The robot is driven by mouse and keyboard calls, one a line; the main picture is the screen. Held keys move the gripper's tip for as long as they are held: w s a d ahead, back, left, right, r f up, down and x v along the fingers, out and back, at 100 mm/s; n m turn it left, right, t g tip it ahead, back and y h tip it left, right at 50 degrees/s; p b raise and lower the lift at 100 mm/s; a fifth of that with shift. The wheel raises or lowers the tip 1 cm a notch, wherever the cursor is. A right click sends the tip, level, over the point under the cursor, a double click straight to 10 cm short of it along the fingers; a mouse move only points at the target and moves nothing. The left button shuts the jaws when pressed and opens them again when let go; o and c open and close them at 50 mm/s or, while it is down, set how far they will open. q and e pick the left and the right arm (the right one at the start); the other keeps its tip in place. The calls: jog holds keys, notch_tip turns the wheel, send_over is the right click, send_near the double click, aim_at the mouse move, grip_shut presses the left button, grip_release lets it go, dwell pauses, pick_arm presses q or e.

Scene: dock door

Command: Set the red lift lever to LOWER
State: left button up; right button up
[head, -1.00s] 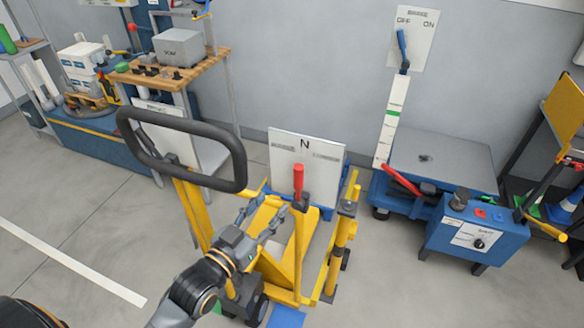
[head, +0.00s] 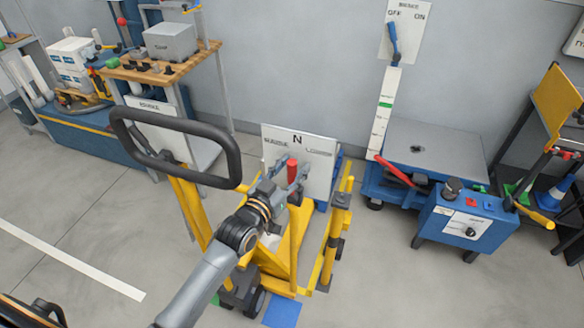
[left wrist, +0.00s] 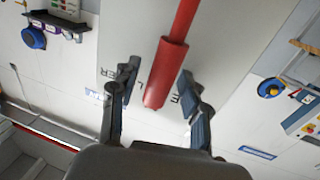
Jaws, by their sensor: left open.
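The red lift lever (head: 292,171) stands upright in front of a white plate (head: 325,160) on the yellow pallet jack. My left gripper (head: 289,179) is open at the lever's red grip. In the left wrist view the red grip (left wrist: 168,75) lies between the two spread fingers (left wrist: 158,85), with gaps visible on both sides. My right gripper is not in view.
The jack's black loop handle (head: 175,182) rises left of my arm. A yellow post (head: 333,235) stands right of the lever. A blue lift cart (head: 470,222) with another red lever (head: 394,171) is at right. Open floor lies at left.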

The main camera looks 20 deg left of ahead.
pick_arm(q)
jog(key=shift+c, duration=0.4)
jog(key=c, duration=0.8)
grip_shut()
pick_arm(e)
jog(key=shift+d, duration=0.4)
pick_arm(q)
jog(key=shift+d, duration=0.1)
